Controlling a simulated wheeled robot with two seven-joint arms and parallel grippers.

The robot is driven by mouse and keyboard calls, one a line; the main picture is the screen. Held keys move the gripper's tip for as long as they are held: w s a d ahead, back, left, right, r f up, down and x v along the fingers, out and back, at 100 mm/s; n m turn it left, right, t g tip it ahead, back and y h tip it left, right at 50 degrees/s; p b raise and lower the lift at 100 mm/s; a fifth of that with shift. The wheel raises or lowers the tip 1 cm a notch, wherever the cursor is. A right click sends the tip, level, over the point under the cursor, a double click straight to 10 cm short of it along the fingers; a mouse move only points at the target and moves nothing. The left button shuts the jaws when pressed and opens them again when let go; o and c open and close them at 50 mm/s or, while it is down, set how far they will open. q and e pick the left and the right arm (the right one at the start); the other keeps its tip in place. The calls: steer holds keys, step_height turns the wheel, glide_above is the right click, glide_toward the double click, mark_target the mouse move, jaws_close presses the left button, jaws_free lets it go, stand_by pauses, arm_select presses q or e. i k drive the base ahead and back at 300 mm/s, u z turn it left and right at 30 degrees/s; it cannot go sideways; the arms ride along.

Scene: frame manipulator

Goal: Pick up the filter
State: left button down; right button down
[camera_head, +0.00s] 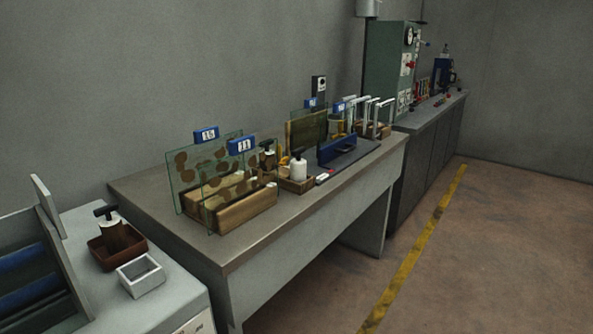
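No object in the head view can be surely told as the filter. Two upright glass panes with brown round spots stand in a wooden block (247,208) on the long table; the left pane (187,172) carries a blue tag marked 15 and the right pane (228,178) one marked 11. Behind them are a brown framed panel (306,130) and a dark blue holder (337,149), partly overlapped by other items. Neither of my grippers is in view.
A green machine (387,72) stands beyond. The floor right of the table is clear.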

mark_target(298, 166)
steer(key=z, duration=1)
steer(key=k, duration=1.25)
steer(key=z, duration=0.95)
steer(key=i, duration=1.3)
steer(key=u, duration=0.55)
steer(key=i, duration=2.25)
steer(key=u, duration=2.15)
steer(key=i, duration=1.1)
steer(key=u, duration=1)
